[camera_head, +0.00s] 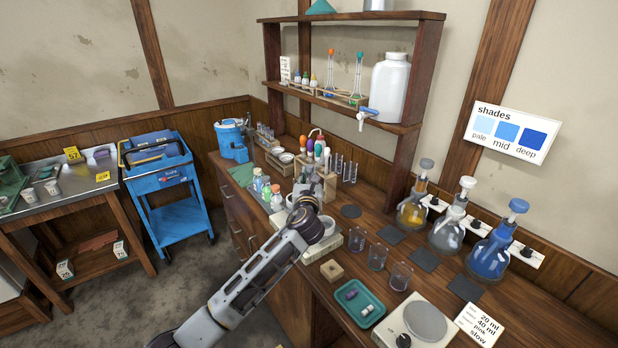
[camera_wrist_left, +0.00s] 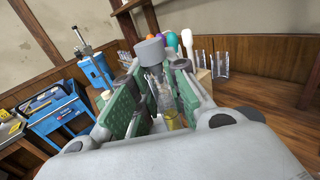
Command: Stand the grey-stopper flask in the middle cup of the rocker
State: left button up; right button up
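In the left wrist view a small clear flask with a grey stopper (camera_wrist_left: 150,52) and some yellow liquid (camera_wrist_left: 173,119) stands between the green finger pads of my left gripper (camera_wrist_left: 158,100). The pads close around its glass. In the head view my left gripper (camera_head: 307,196) is over the middle of the bench, and the flask is mostly hidden there. A low white device (camera_head: 331,243) lies below the wrist, largely covered by my arm. I cannot tell whether it is the rocker, and no cups of it show clearly. My right gripper is out of view.
Three clear beakers (camera_head: 377,257) stand in a row right of my arm. Large flasks with yellow (camera_head: 411,213), clear (camera_head: 446,236) and blue (camera_head: 488,259) contents stand along the wall. A green tray (camera_head: 374,317) and a round-plate device (camera_head: 425,320) are at the front.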

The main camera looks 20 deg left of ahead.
pick_arm(q)
jog(key=o, duration=0.4)
jog(key=shift+o, duration=0.2)
jog(key=shift+r, duration=0.1)
jog(key=shift+s, duration=0.1)
jog(key=v, duration=1.1)
jog(key=shift+s+d, duration=0.15)
jog(key=shift+s, duration=0.2)
